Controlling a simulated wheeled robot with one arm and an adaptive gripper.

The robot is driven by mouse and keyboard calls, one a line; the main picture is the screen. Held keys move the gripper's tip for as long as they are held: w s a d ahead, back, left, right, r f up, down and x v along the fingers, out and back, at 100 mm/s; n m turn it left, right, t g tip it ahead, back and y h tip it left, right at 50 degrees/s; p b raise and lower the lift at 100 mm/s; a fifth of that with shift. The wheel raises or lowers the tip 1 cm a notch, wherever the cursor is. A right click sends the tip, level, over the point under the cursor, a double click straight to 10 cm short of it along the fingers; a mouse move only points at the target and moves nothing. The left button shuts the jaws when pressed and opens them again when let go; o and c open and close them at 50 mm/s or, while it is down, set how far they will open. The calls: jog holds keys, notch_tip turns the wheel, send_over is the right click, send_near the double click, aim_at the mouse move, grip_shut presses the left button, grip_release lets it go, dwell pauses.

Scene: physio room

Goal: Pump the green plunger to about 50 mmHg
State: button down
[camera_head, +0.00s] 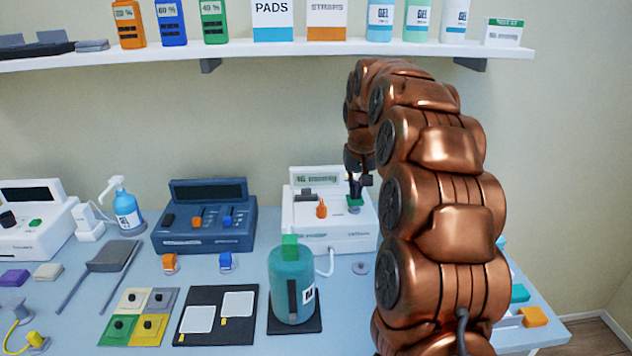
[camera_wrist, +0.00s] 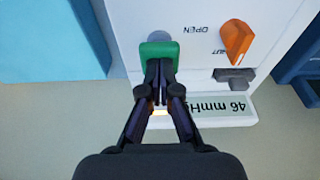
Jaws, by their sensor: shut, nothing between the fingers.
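The white pump unit (camera_head: 308,230) stands at the back of the table, left of my arm. Its green plunger (camera_wrist: 158,55) is at the top middle of the wrist view and shows just under my gripper in the head view (camera_head: 354,202). My gripper (camera_wrist: 160,66) is shut and empty, its fingertips at the green plunger; I cannot tell whether they press it. The display (camera_wrist: 222,108) appears upside down in the wrist view and reads 46 mmHg. An orange knob (camera_wrist: 237,40) sits beside the plunger, near the word OPEN; it also shows in the head view (camera_head: 321,208).
A teal bottle (camera_head: 292,285) with a green top stands in front of the unit. A dark blue device (camera_head: 204,218) is to its left. A shelf (camera_head: 270,49) with bottles and boxes hangs above. Pads (camera_head: 217,312) lie at the front.

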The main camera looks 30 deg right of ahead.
jog(key=shift+f+b, duration=0.3)
jog(key=shift+f, duration=0.4)
jog(key=shift+r, duration=0.1)
jog(key=shift+w+p+v, duration=0.2)
jog(key=shift+p+v, duration=0.2)
jog(key=shift+v, duration=0.7)
jog(key=shift+w+p+v, duration=0.2)
jog(key=shift+p+v, duration=0.2)
jog(key=shift+v, duration=0.65)
jog(key=shift+d+r, duration=0.1)
jog(key=shift+d, duration=0.1)
jog(key=v, duration=0.1)
jog(key=p+v, duration=0.1)
jog(key=v, duration=0.1)
jog(key=w+p+v, duration=0.1)
jog(key=v, duration=0.1)
jog(key=shift+d, duration=0.2)
